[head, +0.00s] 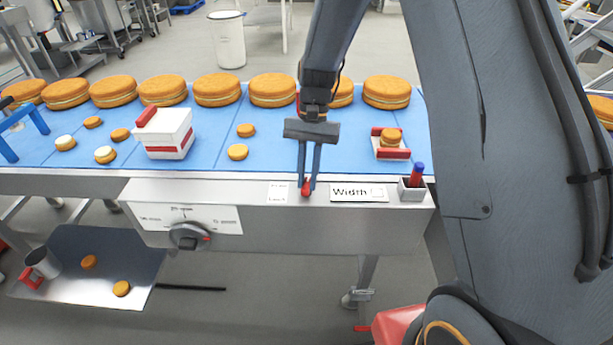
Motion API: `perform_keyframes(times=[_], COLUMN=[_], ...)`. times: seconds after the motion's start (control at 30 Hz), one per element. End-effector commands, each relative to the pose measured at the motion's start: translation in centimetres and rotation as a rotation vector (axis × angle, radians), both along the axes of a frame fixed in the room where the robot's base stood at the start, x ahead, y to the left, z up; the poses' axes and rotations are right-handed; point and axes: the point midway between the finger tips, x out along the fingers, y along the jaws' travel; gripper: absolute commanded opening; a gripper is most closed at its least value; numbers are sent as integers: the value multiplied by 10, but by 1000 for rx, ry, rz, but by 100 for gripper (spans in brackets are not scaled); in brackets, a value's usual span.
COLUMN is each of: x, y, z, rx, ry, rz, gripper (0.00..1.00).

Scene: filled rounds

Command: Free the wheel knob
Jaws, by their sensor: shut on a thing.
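My gripper (308,185) points straight down at the belt's front rail. Its two fingers are shut on a small red knob (306,191) on the rail, between a small white label and a white label reading "Width" (359,192). The fingers hide part of this knob, and whether anything lies under it cannot be seen. A black round dial (187,236) with a red mark sits on a white scale panel on the rail's front, lower left of my gripper and apart from it.
A blue belt (330,140) carries large filled rounds along the back and several small ones. A white box (166,133) with a red handle stands left. A grey holder with a red-and-blue marker (417,176) is close right. A metal tray (90,265) hangs lower left.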

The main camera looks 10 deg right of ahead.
Motion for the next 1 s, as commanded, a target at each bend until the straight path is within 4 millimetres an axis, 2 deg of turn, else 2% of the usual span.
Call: perform_keyframes(times=[0.4,0.97,1.0], x=[5,5,5], y=[1,2,2], z=[2,2,2], rx=[-1,0,0], ry=[-12,-13,-13], rz=[191,218,218], gripper=[0,0,21])
